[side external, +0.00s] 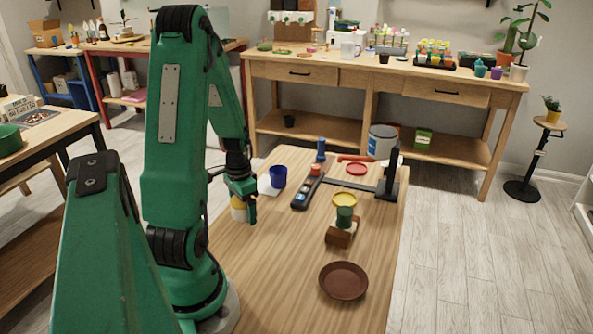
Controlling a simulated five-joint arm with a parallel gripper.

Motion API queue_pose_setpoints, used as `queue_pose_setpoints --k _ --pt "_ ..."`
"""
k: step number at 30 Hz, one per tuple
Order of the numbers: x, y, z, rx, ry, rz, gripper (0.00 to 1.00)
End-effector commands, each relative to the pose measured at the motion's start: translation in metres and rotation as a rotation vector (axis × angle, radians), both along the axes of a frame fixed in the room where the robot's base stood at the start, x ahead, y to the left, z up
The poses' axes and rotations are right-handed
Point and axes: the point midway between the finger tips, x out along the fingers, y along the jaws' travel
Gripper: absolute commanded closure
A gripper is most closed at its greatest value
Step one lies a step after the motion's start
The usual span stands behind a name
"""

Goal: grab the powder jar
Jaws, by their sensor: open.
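A small jar (238,211), whitish above and yellow lower down, stands on the wooden table near its left edge, and it looks like the powder jar. My gripper (244,202) is open and points down at the jar. One green finger hangs at the jar's right side and overlaps it in this view. The other finger is not clearly seen. I cannot tell whether the fingers touch the jar. My arm hides part of the area left of it.
To the right are a dark tray (301,201) with small items, a green cup (344,215) on a wooden block (341,236), and a yellow saucer (347,198). A brown saucer (343,281) lies in front. The front-left tabletop is clear.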

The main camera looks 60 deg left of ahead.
Motion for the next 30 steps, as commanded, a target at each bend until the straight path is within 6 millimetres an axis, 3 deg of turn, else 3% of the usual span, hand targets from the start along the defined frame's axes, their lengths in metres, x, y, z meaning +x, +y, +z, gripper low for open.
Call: queue_pose_setpoints --k 9,19,30 --pt "0.0000 0.0000 0.0002 0.000 0.000 0.000 0.12" --pt "0.0002 0.0004 0.0006 0.001 -0.001 0.000 0.72" --pt "0.0003 0.0005 0.0028 0.001 -0.001 0.000 0.73"
